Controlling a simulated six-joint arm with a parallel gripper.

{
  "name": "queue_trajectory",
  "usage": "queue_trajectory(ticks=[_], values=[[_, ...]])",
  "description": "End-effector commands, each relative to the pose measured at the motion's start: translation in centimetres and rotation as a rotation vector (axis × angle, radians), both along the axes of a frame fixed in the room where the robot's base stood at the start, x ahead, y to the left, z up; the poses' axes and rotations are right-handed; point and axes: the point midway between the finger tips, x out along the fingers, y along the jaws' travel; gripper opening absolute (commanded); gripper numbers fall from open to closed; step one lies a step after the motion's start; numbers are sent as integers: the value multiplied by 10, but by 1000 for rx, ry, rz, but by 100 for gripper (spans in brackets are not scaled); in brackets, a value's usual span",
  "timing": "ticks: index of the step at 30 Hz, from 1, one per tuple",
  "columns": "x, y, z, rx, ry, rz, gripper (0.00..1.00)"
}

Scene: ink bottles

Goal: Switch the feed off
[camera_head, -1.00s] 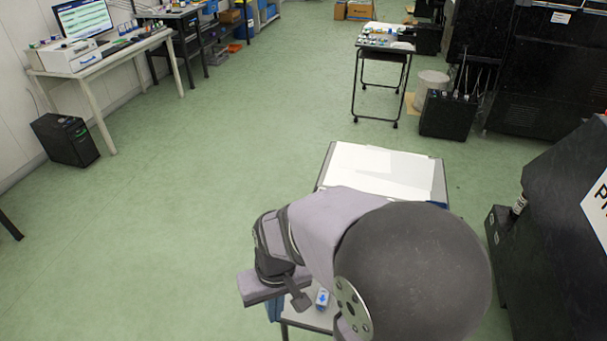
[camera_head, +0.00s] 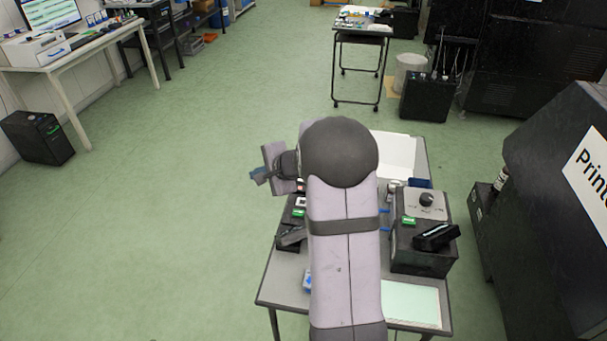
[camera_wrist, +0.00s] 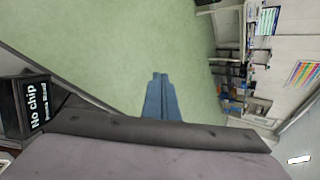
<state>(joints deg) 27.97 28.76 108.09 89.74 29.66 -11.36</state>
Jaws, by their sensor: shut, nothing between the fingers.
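A dark box (camera_head: 424,262) stands on the table right of my arm. Its top has a silver panel (camera_head: 428,212) with a round dark knob (camera_head: 427,199), a small green label (camera_head: 409,221) and a black lever-like part (camera_head: 436,237). I cannot tell which part is the feed switch or how it is set. My gripper (camera_head: 257,178) is left of the table's far part, above the floor and well apart from the box. Its blue fingers also show in the wrist view (camera_wrist: 159,76), shut and empty. My arm hides the middle of the table.
Another dark unit (camera_head: 292,234) with a green label is partly hidden left of my arm. A pale green sheet (camera_head: 412,303) lies at the table's near right. A large black printer (camera_head: 560,190) stands to the right. The floor (camera_head: 180,220) on the left is clear.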

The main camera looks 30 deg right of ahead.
Motion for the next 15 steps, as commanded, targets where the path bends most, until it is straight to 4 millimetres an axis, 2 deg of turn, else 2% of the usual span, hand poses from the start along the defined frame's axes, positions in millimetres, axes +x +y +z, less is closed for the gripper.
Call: queue_trajectory(ticks=[1, 6, 12, 15], values=[[7, -22, -4, 28, -18, -72, 0], [23, -87, -9, 113, -85, -290, 0], [28, -142, -13, 182, -140, -467, 0], [28, -158, -15, 202, -156, -518, 0]])
